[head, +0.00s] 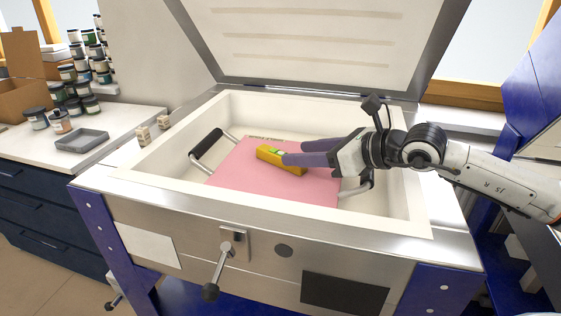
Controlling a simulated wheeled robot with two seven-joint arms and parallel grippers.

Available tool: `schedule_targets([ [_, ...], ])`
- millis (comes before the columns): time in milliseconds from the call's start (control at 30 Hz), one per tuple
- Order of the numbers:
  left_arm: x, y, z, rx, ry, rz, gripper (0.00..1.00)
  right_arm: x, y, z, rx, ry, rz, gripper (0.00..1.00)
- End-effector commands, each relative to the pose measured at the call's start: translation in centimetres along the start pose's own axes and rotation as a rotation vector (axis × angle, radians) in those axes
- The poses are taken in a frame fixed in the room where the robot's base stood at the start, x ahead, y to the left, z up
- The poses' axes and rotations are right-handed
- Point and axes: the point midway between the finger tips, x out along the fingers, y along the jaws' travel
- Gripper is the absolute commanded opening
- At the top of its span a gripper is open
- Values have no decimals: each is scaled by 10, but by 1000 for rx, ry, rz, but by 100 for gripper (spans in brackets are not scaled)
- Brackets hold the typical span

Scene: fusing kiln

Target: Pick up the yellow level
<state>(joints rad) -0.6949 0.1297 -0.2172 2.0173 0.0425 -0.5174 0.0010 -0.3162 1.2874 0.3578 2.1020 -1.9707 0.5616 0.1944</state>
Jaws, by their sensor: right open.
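The yellow level (268,154) lies on a pink board (240,182) inside the open kiln. A small green patch shows on its top. My left gripper is not in the head view.
The kiln's pale walls (160,154) surround the board, and its lid (310,45) stands raised behind. Black-handled bars (206,143) flank the board. A grey tray (82,140) and several jars (90,104) stand on the left counter. The board's front part is clear.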

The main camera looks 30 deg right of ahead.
Motion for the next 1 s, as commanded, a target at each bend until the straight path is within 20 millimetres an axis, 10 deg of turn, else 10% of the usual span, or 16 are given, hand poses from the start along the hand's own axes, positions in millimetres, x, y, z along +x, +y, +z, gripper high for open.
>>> schedule_targets([
  [1000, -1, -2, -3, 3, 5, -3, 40, 52, -2, 2, 3, -3, -2, 45],
])
